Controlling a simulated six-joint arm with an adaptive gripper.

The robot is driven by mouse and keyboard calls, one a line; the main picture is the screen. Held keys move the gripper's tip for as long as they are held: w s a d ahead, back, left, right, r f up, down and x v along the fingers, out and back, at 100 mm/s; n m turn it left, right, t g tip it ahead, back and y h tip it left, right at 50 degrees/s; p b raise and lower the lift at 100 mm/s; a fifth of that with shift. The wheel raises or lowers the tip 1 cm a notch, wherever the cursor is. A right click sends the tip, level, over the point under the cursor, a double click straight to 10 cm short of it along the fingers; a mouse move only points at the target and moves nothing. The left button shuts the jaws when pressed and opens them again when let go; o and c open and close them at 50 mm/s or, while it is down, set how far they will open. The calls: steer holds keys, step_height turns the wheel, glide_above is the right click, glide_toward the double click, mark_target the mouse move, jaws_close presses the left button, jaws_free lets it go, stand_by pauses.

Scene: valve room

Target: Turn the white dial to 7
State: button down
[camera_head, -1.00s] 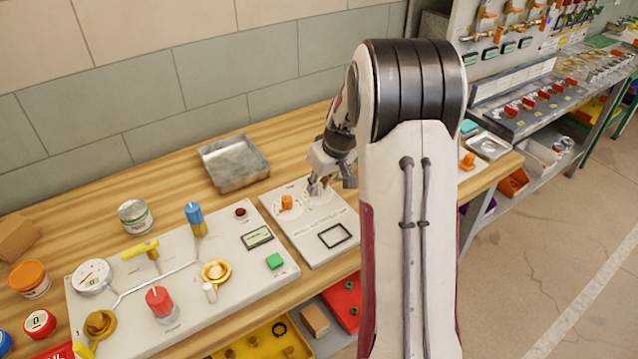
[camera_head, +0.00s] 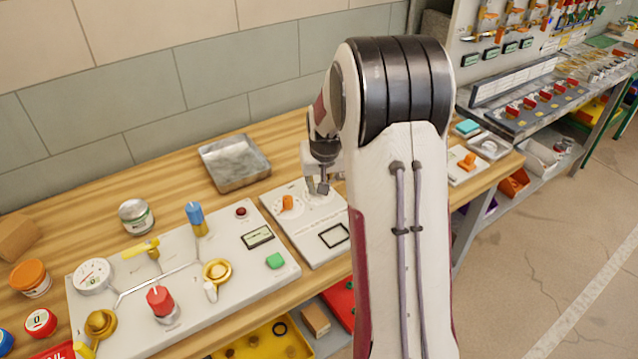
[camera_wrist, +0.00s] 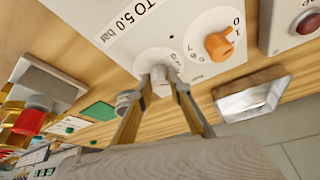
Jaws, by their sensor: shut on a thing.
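The white dial (camera_wrist: 160,68) is a small white knob on a round scale plate on the light panel (camera_head: 297,246). In the wrist view, my gripper (camera_wrist: 160,78) has its two fingers on either side of the knob, shut on it. The fingers cover part of the scale, so I cannot read which number the dial points to. In the head view my gripper (camera_head: 319,190) stands over the panel's far right part, and my arm hides the dial there.
An orange knob (camera_head: 287,203) with its own numbered scale sits left of the dial. A metal tray (camera_head: 234,162) lies behind. A larger panel (camera_head: 130,268) with several knobs and valves stands on the left. A black-framed rectangle (camera_head: 334,236) lies in front.

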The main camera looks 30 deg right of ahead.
steer(key=shift+a+m+g+h, duration=0.1)
steer(key=shift+m+g+h, duration=0.35)
steer(key=shift+m, duration=1.3)
steer(key=shift+a+m+g+h, duration=0.1)
steer(key=shift+m+g+h, duration=0.35)
steer(key=shift+m, duration=1.3)
steer(key=m+g, duration=0.1)
steer(key=m, duration=0.1)
steer(key=m+g, duration=0.1)
steer(key=m, duration=0.2)
steer(key=shift+w+f+m+h, duration=0.1)
steer(key=shift+w+m+h, duration=0.1)
steer(key=shift+m+h, duration=0.15)
steer(key=shift+m+g, duration=0.4)
steer(key=shift+m, duration=0.45)
steer(key=shift+a+f, duration=0.1)
steer(key=c, duration=1.9)
jaws_free()
steer(key=shift+r, duration=0.2)
steer(key=shift+n, duration=0.4)
